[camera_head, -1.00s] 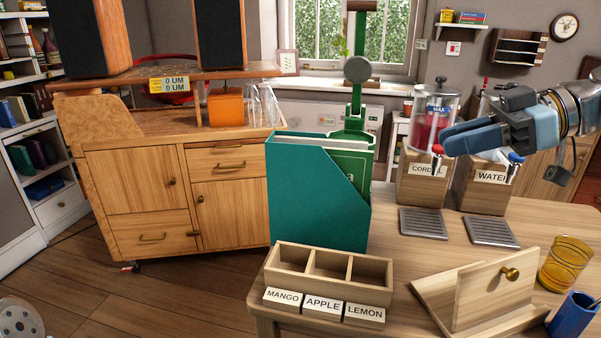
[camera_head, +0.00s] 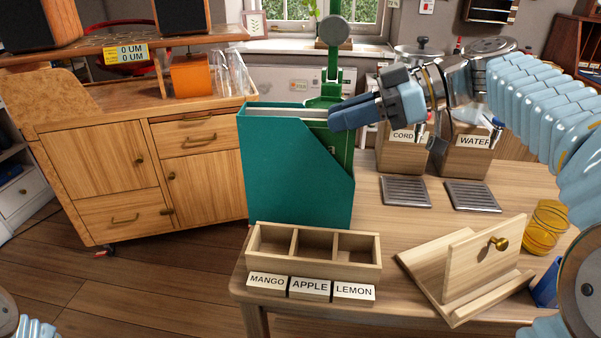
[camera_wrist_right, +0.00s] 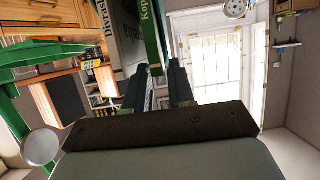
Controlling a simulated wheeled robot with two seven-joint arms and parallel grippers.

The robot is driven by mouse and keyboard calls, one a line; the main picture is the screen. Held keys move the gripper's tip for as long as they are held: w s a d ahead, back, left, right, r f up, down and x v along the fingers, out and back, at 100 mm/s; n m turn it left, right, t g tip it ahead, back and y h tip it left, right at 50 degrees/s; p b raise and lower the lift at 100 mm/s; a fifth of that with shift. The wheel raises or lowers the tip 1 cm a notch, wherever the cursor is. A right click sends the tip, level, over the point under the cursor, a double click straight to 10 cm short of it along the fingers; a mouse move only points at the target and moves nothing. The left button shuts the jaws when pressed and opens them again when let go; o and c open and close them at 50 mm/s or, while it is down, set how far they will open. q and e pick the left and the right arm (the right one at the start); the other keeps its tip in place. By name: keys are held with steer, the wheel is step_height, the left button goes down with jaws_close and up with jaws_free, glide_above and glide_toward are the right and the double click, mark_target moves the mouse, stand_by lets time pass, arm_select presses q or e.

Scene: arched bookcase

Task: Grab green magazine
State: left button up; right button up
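A teal magazine holder (camera_head: 290,180) stands upright on the wooden table. The green magazine (camera_head: 341,148) stands in it, its lower part hidden by the holder's side. My right gripper (camera_head: 340,117) reaches in from the right, its fingertips at the magazine's upper edge in the head view. In the right wrist view the fingers (camera_wrist_right: 166,80) are apart with a gap between them. The green magazine's lettered spine (camera_wrist_right: 152,35) lies just ahead of them, beside a pale lettered spine (camera_wrist_right: 122,35). Contact cannot be told.
A green press (camera_head: 330,75) with a round grey knob stands behind the holder. A three-slot wooden box (camera_head: 372,262) and a wooden stand (camera_head: 480,262) are in front. Two drink dispensers stand at the back right, with a yellow glass (camera_head: 545,228) at the right edge.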

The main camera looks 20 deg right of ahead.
steer(key=shift+x, duration=1.2)
jaws_close()
steer(key=shift+r, duration=0.1)
